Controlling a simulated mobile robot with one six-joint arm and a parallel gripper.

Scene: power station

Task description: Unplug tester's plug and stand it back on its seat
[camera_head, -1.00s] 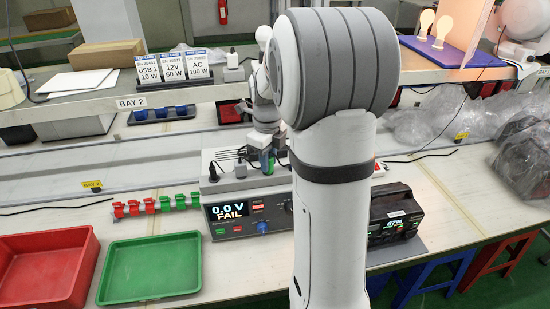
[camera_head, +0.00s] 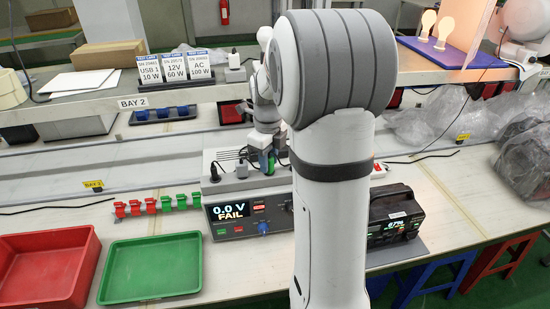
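The tester (camera_head: 236,212) is a grey box on the bench with a lit front reading 0.0 V and FAIL. On its top are a black plug (camera_head: 214,172) at the left and a light grey plug (camera_head: 241,170) beside it, with dark cables behind them. My gripper (camera_head: 268,158) points down over the tester's top, just right of the grey plug. A green piece (camera_head: 269,166) shows at its fingertips; I cannot tell what it belongs to. My arm hides the tester's right part, and the fingers are too small to tell open from shut. I cannot make out the plug's seat.
A red tray (camera_head: 48,267) and a green tray (camera_head: 150,267) lie at the front left. Red and green clips (camera_head: 157,204) line the tester's left side. A black battery unit (camera_head: 394,217) stands right of my arm. A shelf with test cards (camera_head: 163,70) runs behind.

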